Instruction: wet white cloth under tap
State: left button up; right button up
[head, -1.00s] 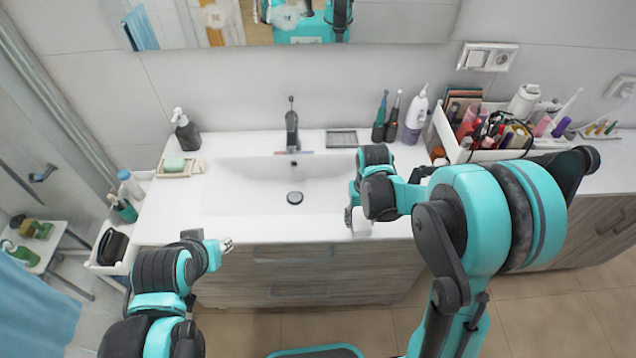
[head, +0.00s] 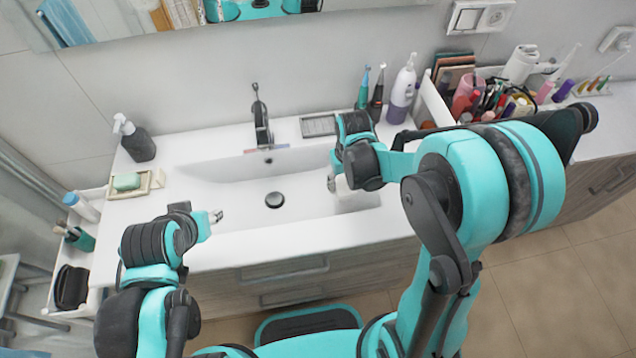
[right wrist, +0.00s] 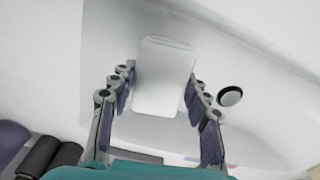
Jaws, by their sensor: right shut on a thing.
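The white cloth (head: 343,187) is a small, folded white block held by my right gripper (head: 333,180) over the right part of the sink basin. In the right wrist view the cloth (right wrist: 163,77) sits between the two fingers of this gripper (right wrist: 161,80). The sink (head: 235,195) is white, with a round dark drain (head: 274,200). The dark tap (head: 262,122) stands at its back, left of the cloth and apart from it. My left gripper (head: 214,217) is at the sink's front left edge, too small to judge its fingers.
A soap dispenser (head: 136,140) and a green soap on a dish (head: 127,182) stand left of the sink. Toothbrushes and a white-purple bottle (head: 402,92) stand behind my right arm. A cosmetics box (head: 435,108) is at right. The basin's middle is clear.

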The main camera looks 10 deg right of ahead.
jog(key=s+a+r+n+t+y+b, duration=0.15)
jog(key=a+n+t+y+b, duration=0.25)
jog(key=a+n, duration=0.4)
pick_arm(q)
jog(key=f+b, duration=0.1)
jog(key=f, duration=0.1)
jog(key=f+b, duration=0.1)
jog(key=f, duration=0.2)
jog(key=f+b, duration=0.1)
jog(key=f, duration=0.2)
jog(key=shift+a+f, duration=0.15)
jog(key=shift+a, duration=0.1)
jog(key=shift+f+b, duration=0.2)
jog(key=shift+b, duration=0.15)
pick_arm(e)
jog(key=w+a+f, duration=0.3)
jog(key=w+a, duration=0.6)
jog(key=w, duration=0.1)
jog(key=shift+w, duration=0.4)
jog(key=shift+a+f, duration=0.1)
pick_arm(q)
jog(key=shift+o, duration=0.4)
jog(key=shift+r, duration=0.1)
